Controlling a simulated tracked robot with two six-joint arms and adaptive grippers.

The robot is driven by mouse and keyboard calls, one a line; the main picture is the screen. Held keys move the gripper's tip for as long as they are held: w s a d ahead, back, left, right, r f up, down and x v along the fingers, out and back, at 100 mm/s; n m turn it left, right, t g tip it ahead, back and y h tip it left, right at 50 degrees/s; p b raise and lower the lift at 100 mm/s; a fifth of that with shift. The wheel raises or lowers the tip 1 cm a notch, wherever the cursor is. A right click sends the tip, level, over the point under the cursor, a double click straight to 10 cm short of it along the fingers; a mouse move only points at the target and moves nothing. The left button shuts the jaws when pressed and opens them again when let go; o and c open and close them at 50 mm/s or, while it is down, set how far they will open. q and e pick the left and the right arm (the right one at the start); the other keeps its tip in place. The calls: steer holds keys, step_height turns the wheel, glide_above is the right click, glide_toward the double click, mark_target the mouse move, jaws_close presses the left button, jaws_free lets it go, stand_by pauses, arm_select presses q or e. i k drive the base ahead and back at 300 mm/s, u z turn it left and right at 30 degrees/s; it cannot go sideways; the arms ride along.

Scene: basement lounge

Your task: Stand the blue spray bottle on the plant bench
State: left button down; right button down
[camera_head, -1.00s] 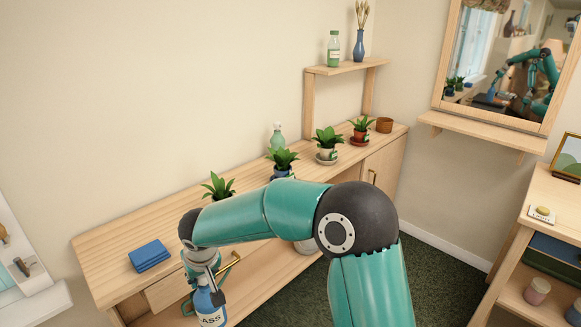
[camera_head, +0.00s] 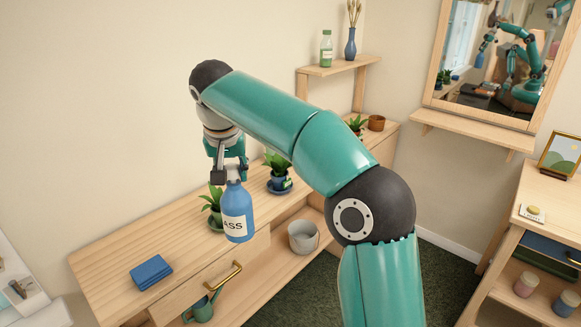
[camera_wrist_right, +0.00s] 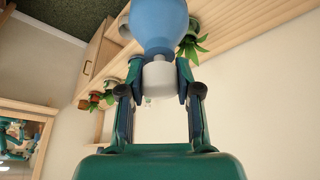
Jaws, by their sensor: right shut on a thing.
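The blue spray bottle (camera_head: 238,214) with a white label hangs upright from my right gripper (camera_head: 228,173). In the right wrist view my right gripper (camera_wrist_right: 158,84) is shut around the white top of the blue bottle (camera_wrist_right: 158,24). The plant bench (camera_head: 118,249) is the long wooden bench along the wall. The bottle shows in front of a potted plant near the bench's front edge and is held up; its exact height above the top is hard to tell. My left gripper is not in view.
Potted plants (camera_head: 278,170) stand along the bench, some hidden by my arm. Folded blue cloths (camera_head: 151,272) lie at its left end, with bare wood around them. A grey bucket (camera_head: 303,236) and a green watering can (camera_head: 200,309) are on the lower shelf.

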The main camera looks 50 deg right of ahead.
mark_target(166, 223)
steer(key=i, duration=1.3)
steer(key=u, duration=0.05)
